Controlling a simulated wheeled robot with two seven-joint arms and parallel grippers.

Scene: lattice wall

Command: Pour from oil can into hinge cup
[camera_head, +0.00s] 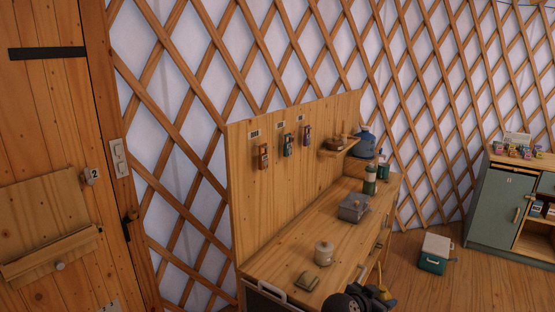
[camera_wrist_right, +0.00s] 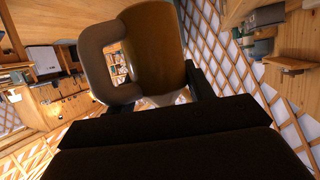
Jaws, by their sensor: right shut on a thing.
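My right gripper (camera_head: 368,297) is low in the head view, at the front edge of the wooden bench. It is shut on a brown handled vessel (camera_wrist_right: 160,55), which looks like the oil can. In the right wrist view its loop handle is on the left and its rounded body is between the dark fingers. A small pale lidded pot (camera_head: 324,254) stands on the bench, left of and beyond the gripper. I cannot tell which thing is the hinge cup. My left gripper is out of view.
A cool box (camera_head: 434,254) stands on the floor.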

